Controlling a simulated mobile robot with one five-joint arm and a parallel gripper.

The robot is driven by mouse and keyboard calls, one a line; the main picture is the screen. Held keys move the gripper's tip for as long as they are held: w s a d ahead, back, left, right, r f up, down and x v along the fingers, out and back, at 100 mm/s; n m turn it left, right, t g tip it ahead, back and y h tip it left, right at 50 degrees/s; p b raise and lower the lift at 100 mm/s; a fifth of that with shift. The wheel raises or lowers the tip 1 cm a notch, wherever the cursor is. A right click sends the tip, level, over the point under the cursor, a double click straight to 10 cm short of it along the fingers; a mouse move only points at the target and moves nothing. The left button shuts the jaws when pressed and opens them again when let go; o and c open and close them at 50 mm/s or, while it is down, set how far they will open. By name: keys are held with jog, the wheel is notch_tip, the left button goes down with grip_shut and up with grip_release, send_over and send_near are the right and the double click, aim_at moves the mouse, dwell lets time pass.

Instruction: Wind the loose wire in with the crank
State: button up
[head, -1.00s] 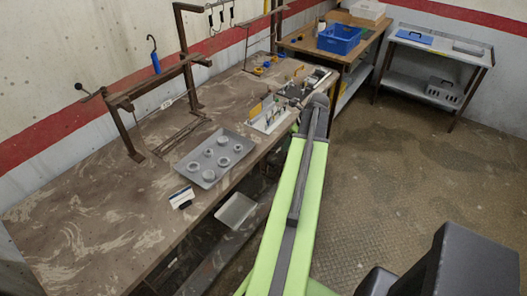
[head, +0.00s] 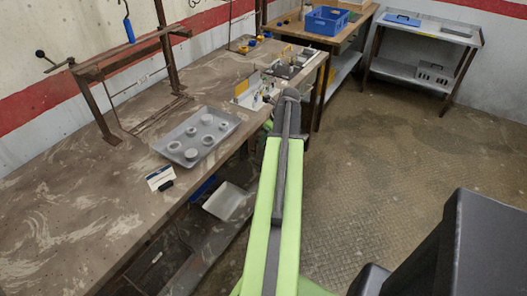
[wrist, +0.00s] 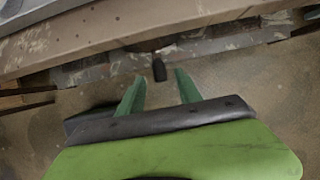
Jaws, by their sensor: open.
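A crank-like lever with a black knob (head: 40,54) sticks out at the left end of the brown metal rack (head: 98,72) on the bench. A thin wire or rod (head: 140,84) runs slantwise under the rack's rail; whether it is the loose wire I cannot tell. A blue-handled hooked piece (head: 129,28) hangs above the rack. My gripper shows in the wrist view (wrist: 159,75), with its two green fingers apart and nothing between them. It is beyond the bench's front edge, well to the right of the crank; the head view hides its fingers behind my arm.
A grey tray (head: 163,152) with several round parts lies on the bench (head: 70,205). A white card (head: 159,177) and a small black object (head: 166,186) lie nearer the front edge. A blue crate (head: 327,20) stands on the far table.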

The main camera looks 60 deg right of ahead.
jog(key=b+x, duration=0.1)
jog(key=x, duration=0.1)
jog(key=shift+f, duration=0.3)
jog(key=shift+r, duration=0.15)
grip_shut()
jog(key=shift+a+h, duration=0.4)
jog(key=shift+a, duration=0.1)
jog(key=shift+a+h, duration=0.15)
jog(key=shift+h, duration=0.35)
